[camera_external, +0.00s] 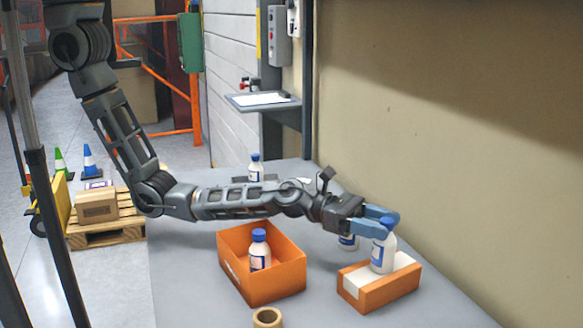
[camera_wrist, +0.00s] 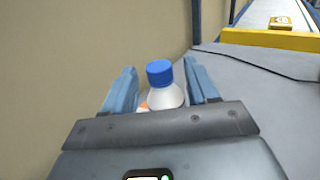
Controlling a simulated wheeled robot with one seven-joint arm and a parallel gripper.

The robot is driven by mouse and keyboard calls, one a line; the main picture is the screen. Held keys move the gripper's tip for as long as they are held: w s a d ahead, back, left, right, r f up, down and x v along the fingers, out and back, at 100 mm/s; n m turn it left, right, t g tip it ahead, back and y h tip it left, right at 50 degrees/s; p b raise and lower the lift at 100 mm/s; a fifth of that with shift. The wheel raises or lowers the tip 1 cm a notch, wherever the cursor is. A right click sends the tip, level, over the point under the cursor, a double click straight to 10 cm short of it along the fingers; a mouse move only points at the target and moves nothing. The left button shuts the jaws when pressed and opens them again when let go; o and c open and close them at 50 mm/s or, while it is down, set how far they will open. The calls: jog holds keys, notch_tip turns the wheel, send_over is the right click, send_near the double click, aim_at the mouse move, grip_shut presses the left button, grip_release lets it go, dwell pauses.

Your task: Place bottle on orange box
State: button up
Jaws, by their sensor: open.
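A white bottle with a blue cap (camera_external: 383,250) stands upright on the closed orange box (camera_external: 385,291) at the right of the table. My gripper (camera_external: 384,218) is at the bottle's upper part, with its blue fingers on either side. In the wrist view the bottle (camera_wrist: 164,92) sits between the open fingers of my gripper (camera_wrist: 163,92), with gaps to both sides. A small patch of orange shows beside the bottle there; the rest of the box is hidden.
An open orange box (camera_external: 262,280) holds another bottle (camera_external: 260,252). A tape roll (camera_external: 267,318) lies at the front edge. The wall is close on the right.

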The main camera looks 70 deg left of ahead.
jog(key=v, duration=1)
jog(key=shift+s+a, duration=0.2)
